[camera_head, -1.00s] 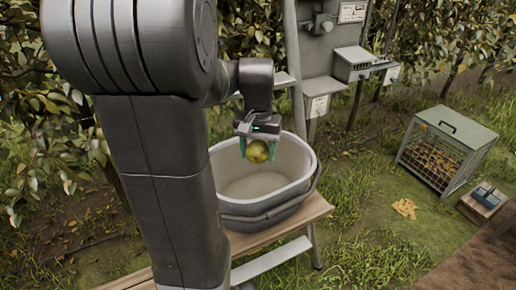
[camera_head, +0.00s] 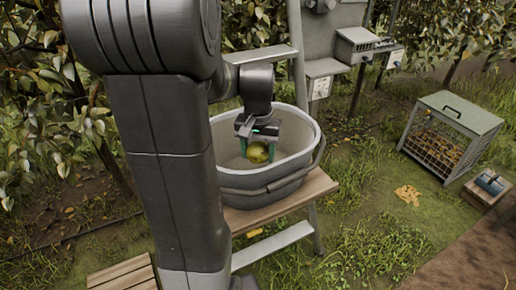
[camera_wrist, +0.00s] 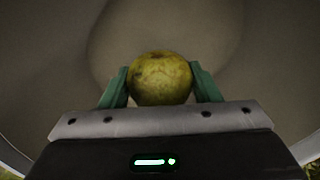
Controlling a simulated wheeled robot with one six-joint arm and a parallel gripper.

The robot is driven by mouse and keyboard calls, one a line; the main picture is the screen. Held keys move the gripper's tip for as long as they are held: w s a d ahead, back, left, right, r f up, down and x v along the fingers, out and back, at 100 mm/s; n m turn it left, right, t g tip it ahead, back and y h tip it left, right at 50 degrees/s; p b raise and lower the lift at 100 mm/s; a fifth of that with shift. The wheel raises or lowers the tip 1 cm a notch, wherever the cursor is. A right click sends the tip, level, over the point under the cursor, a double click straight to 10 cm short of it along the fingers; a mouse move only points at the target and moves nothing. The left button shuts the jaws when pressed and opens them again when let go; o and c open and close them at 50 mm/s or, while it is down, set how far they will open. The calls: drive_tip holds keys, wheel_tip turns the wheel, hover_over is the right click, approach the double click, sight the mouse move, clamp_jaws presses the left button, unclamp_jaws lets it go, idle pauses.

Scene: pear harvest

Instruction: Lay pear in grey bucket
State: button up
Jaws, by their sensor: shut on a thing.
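The pear (camera_head: 257,152) is yellow-green and round. My gripper (camera_head: 259,151) is shut on it and holds it over the mouth of the grey bucket (camera_head: 290,178). In the wrist view the pear (camera_wrist: 160,78) sits between the two green fingers of my gripper (camera_wrist: 161,84), with the bucket's inside (camera_wrist: 240,60) behind and around it. The bucket is a wide oval tub standing on a wooden plank. The bucket's left side is hidden behind my arm. No other fruit shows inside the bucket.
A wooden plank (camera_head: 318,186) with a metal ladder frame (camera_head: 275,246) carries the bucket. A grey panel with boxes (camera_head: 345,50) stands behind it. A wire cage (camera_head: 450,135) and a small blue-topped box (camera_head: 488,183) stand at the right on grass. Leafy trees line the back.

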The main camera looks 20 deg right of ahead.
drive_tip(key=shift+f+b, duration=1.6)
drive_tip(key=shift+f, duration=1.1)
drive_tip(key=shift+f, duration=0.35)
drive_tip(key=o, duration=1.1)
drive_tip(key=shift+o, duration=0.2)
wheel_tip(320, 180, up, 14)
drive_tip(key=shift+f, duration=0.1)
wheel_tip(320, 180, down, 14)
drive_tip(key=shift+r, duration=0.35)
drive_tip(key=shift+f, duration=0.1)
